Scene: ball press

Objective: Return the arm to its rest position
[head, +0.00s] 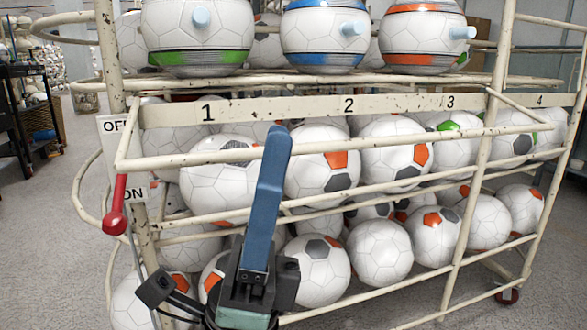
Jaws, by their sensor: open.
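My gripper (277,140) rises from the bottom of the head view in front of the rack. A long blue finger (267,200) points up and slightly right. It overlaps the balls and the rails from this view, and I cannot tell how far it stands from them. It is seen nearly edge-on, so the second finger is not clearly visible. The gripper is open and nothing shows held in it. Its dark wrist (245,290) sits at the bottom, and the rest of the arm is out of view.
A cream metal rack (320,109) full of soccer balls (380,252) fills the middle. Banded balls (325,35) with pale blue pegs sit on top. A red lever (115,222) points down beside ON. A dark cart (30,115) stands left; floor (50,240) is clear there.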

